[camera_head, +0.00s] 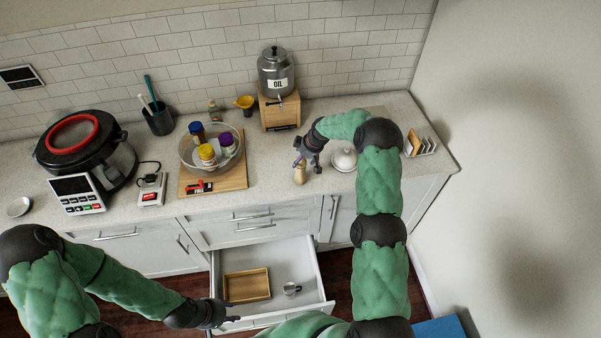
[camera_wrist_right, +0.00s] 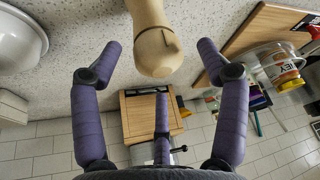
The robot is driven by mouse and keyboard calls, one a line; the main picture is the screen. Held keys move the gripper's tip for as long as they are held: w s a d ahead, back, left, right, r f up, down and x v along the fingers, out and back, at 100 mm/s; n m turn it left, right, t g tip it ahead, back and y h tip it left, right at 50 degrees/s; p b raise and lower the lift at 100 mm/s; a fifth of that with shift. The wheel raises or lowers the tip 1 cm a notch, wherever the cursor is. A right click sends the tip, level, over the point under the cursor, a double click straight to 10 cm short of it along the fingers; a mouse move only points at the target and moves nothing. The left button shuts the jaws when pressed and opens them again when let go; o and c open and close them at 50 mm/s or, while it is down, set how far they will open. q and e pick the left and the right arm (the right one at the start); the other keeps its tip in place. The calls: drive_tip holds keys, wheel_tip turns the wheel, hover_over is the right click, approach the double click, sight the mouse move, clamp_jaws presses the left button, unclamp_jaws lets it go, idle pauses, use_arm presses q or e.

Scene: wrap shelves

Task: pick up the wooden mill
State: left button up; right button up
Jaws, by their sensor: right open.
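The wooden mill (camera_head: 299,176) is pale and stands on the counter at the front edge, right of the cutting board. In the right wrist view the mill (camera_wrist_right: 155,42) shows its rounded end between the spread purple fingers. My right gripper (camera_head: 308,158) is open just behind the mill; in the right wrist view its fingers (camera_wrist_right: 160,75) stand apart from it on both sides, with nothing held. My left gripper (camera_head: 228,314) hangs at the front left of the open drawer; its jaws are too small to read.
An open drawer (camera_head: 315,280) holds a wooden tray (camera_head: 247,285) and a small metal cup (camera_head: 291,289). Left are a cutting board (camera_head: 225,182) and a glass bowl with jars (camera_head: 186,160); an oil dispenser (camera_head: 276,75) stands behind.

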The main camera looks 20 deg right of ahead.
drive_tip(key=shift+x, duration=1.2)
clamp_jaws()
drive_tip(key=shift+r, duration=0.15)
